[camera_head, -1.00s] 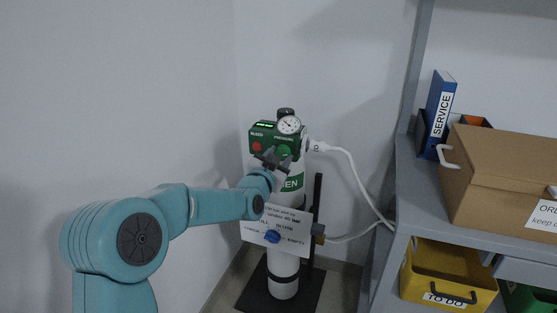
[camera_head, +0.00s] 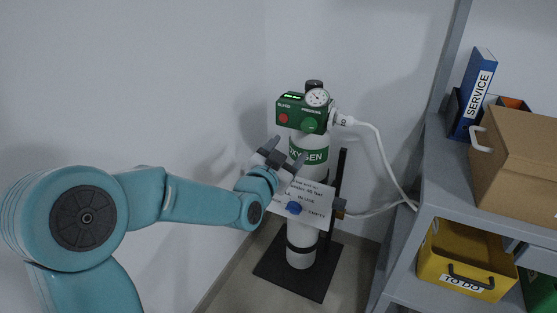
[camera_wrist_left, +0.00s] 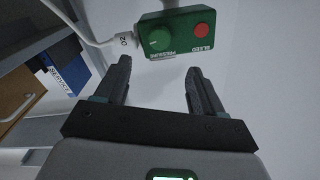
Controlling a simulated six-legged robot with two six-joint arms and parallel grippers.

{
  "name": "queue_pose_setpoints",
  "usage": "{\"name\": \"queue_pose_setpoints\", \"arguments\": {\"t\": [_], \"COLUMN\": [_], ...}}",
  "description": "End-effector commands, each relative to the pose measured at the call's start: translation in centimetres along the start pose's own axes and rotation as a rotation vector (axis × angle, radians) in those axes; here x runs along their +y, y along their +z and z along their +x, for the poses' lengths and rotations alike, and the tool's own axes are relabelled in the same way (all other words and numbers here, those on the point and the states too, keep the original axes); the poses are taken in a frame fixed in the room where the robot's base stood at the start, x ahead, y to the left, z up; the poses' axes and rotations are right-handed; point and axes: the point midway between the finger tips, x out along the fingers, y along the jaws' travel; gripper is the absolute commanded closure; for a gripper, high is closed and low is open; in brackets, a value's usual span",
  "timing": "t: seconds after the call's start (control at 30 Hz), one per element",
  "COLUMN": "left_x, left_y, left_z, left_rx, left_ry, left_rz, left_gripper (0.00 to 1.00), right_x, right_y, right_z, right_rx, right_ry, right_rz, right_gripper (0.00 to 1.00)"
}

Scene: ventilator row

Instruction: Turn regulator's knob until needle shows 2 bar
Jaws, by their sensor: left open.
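The green regulator (camera_head: 291,112) sits on top of the white oxygen cylinder (camera_head: 309,169) in the head view. Its round white gauge (camera_head: 317,97) is on top, and the needle is too small to read. The green pressure knob (camera_head: 310,125) is on the right of its front, with the red bleed button (camera_head: 283,118) on the left. My left gripper (camera_head: 288,152) is open and empty, below and left of the knob and apart from it. In the left wrist view the knob (camera_wrist_left: 157,39) shows beyond and between the open fingers (camera_wrist_left: 158,70); the gauge is out of view. My right gripper is not in view.
A white hose (camera_head: 378,146) runs from the regulator toward the shelf. A grey shelf (camera_head: 436,185) with a cardboard box (camera_head: 520,165) and a yellow bin (camera_head: 440,262) stands at right.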

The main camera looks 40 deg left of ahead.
Motion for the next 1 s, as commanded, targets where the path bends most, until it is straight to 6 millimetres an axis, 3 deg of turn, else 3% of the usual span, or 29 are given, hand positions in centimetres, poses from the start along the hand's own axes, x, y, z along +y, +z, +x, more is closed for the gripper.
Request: {"name": "queue_pose_setpoints", "arguments": {"t": [0.1,0.3,0.9,1.0], "left_x": [-0.1,0.0,0.0,1.4], "left_y": [-0.1,0.0,-0.1,0.9], "left_z": [-2.5,-4.5,-4.8,-4.4], "left_rx": [0.001,0.001,0.002,-0.017], "left_ry": [0.0,0.0,0.001,0.03], "left_rz": [0.001,0.001,0.0,-0.003], "left_gripper": [0.32,0.32,0.32,0.32], "right_x": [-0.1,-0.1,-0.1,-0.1], "right_y": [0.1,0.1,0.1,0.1], "right_z": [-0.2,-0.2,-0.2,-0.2], "right_rx": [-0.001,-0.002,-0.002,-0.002], "right_ry": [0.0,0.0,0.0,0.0], "right_rz": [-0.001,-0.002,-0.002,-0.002], "right_gripper": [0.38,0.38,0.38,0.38]}}
